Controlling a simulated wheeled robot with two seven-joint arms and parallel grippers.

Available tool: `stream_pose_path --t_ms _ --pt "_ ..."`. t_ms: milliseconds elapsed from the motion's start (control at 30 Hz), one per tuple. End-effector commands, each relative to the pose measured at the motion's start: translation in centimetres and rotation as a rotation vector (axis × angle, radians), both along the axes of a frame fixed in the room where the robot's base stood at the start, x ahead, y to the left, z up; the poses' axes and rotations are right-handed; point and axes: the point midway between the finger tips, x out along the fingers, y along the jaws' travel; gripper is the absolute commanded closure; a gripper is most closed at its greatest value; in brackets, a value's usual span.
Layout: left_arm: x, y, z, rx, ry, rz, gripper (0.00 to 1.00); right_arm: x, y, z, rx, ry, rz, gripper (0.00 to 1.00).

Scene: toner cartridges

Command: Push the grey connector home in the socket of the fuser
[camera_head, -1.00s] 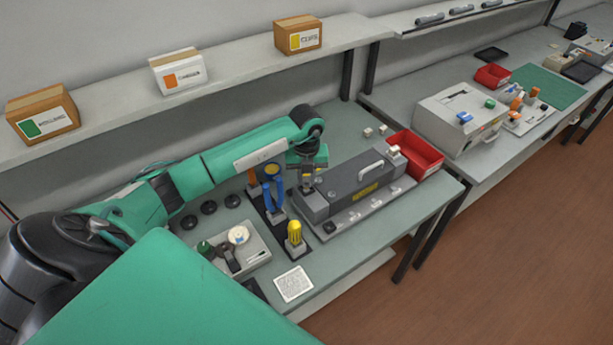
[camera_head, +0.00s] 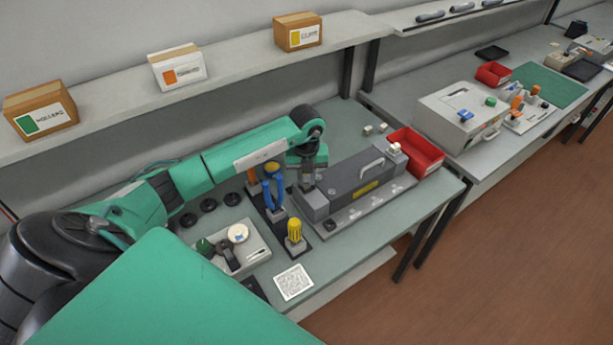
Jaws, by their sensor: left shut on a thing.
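The fuser (camera_head: 355,178) is a long dark grey unit with a handle and a yellow label, lying on a grey base plate on the near bench. My left gripper (camera_head: 307,186) points down at the left end of the fuser, by its lighter grey end block (camera_head: 315,203). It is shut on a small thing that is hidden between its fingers. The grey connector and the socket cannot be made out at this size. My right gripper does not show.
A grey tray (camera_head: 262,245) holds small parts. A red bin (camera_head: 424,160) stands behind the fuser's right end. A white printed card (camera_head: 294,282) lies in front.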

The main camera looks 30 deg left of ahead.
Motion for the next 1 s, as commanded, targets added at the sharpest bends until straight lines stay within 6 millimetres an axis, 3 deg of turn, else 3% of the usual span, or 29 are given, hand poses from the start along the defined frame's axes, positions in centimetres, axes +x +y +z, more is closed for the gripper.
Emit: stream_pose_path --t_ms 300,333,433,767,1000 --pt "-0.1 0.0 -0.5 0.000 0.004 0.000 1.00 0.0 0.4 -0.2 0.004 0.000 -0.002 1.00" --pt "-0.1 0.0 -0.5 0.000 0.004 0.000 0.74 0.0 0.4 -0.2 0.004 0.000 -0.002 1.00" --pt "-0.1 0.0 -0.4 0.000 0.004 -0.001 0.54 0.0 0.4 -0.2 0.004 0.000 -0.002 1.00" --pt "0.0 0.0 -0.2 0.000 0.001 0.000 0.54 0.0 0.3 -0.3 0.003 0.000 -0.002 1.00" --pt "0.1 0.1 3.1 0.001 -0.005 0.000 0.54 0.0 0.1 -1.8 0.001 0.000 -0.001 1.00"
